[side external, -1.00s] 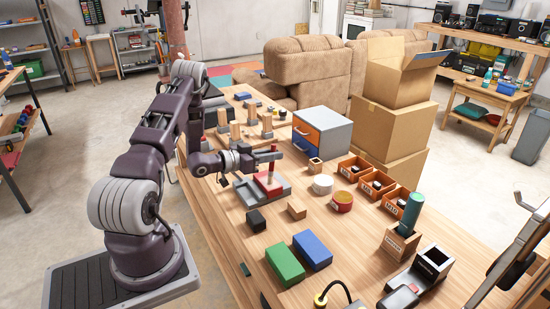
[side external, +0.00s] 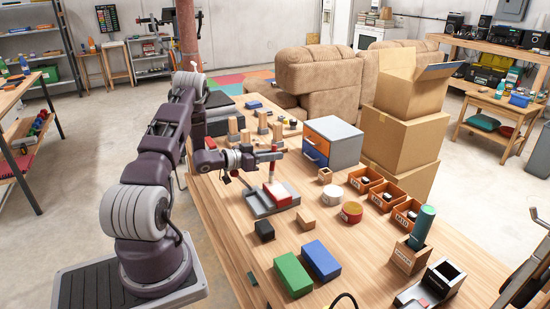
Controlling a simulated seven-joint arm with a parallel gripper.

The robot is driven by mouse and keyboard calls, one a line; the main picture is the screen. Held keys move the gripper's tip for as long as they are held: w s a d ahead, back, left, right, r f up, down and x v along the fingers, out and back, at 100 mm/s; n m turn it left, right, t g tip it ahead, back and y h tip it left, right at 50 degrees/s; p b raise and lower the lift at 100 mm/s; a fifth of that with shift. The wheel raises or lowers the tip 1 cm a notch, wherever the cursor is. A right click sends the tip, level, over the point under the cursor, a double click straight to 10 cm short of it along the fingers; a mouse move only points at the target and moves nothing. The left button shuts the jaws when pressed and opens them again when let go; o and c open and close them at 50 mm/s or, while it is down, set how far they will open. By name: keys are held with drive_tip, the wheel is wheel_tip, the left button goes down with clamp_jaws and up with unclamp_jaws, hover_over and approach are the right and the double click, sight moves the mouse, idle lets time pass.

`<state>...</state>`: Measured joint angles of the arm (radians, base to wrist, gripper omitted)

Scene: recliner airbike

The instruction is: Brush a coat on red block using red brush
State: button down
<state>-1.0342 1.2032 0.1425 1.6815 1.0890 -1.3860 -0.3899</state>
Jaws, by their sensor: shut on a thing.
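The red block (side external: 279,194) sits in a shallow grey tray (side external: 257,206) on the wooden table. My gripper (side external: 271,156) is just behind and above it, shut on the red brush (side external: 272,168), which hangs upright with its lower end close to the block's back edge. I cannot tell whether the bristles touch the block. Any coat on its top is too small to make out.
A black cube (side external: 264,230) and a small wooden block (side external: 305,221) stand in front of the tray. A white tin (side external: 332,195) and a red tin (side external: 351,212) are to the right. Green (side external: 292,274) and blue (side external: 321,261) blocks lie nearer. Wooden posts (side external: 233,130) stand behind.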

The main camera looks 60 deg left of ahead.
drive_tip(key=shift+d+f, duration=0.1)
drive_tip(key=shift+d, duration=4.35)
drive_tip(key=shift+a, duration=4.5)
drive_tip(key=d, duration=0.9)
drive_tip(key=c, duration=2)
unclamp_jaws()
drive_tip(key=shift+c, duration=0.2)
clamp_jaws()
wheel_tip(320, 180, up, 3)
drive_tip(key=shift+r, duration=0.1)
